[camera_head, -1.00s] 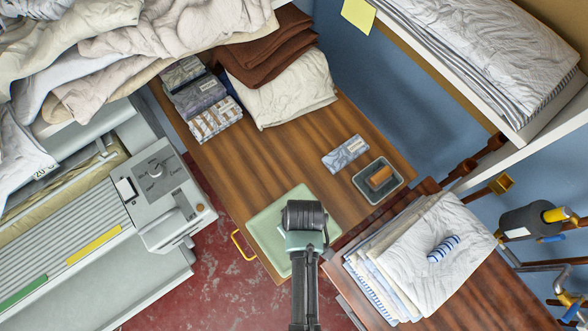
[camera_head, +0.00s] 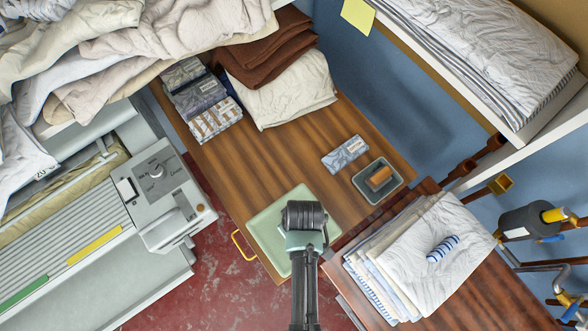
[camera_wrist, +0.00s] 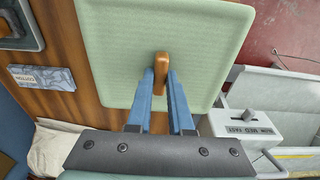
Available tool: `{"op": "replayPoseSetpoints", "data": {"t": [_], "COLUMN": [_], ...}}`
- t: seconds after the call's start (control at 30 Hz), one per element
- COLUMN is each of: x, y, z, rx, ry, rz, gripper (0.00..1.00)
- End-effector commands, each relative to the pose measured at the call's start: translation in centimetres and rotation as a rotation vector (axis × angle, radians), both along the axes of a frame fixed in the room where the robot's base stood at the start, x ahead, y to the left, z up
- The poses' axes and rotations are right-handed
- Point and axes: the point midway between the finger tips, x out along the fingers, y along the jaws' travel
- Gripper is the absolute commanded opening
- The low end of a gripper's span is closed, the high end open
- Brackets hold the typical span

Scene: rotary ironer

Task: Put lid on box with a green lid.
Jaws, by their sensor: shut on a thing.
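The pale green square lid (camera_head: 264,228) is at the front corner of the wooden table, with my gripper (camera_head: 303,215) over its middle. In the wrist view the lid (camera_wrist: 205,40) has rounded corners, a rim and a small wooden handle (camera_wrist: 161,62). My gripper (camera_wrist: 163,92) is shut on this handle with its two blue fingers. The head view hides the handle behind my wrist. No box shows clearly under the lid, and I cannot tell whether it rests on something or hangs just above.
A small grey tray (camera_head: 361,186) holding a brown block and a grey packet (camera_head: 345,153) lie to the right. Folded linens (camera_head: 292,88) and packets fill the table's back. The ironer (camera_head: 160,185) stands left, a cloth-stacked side table (camera_head: 480,290) right. The table's middle is clear.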

Motion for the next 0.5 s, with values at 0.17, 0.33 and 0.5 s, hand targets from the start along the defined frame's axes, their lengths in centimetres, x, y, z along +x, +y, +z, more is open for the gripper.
{"op": "replayPoseSetpoints", "data": {"t": [0.17, 0.33, 0.5], "x": [0.00, -0.01, -0.01], "y": [0.00, 0.00, 0.01], "z": [-0.17, -0.52, -0.79], "rx": [0.000, 0.000, 0.000], "ry": [0.000, 0.000, 0.000], "rz": [0.000, 0.000, 0.000], "gripper": [0.00, 0.00, 0.00]}}
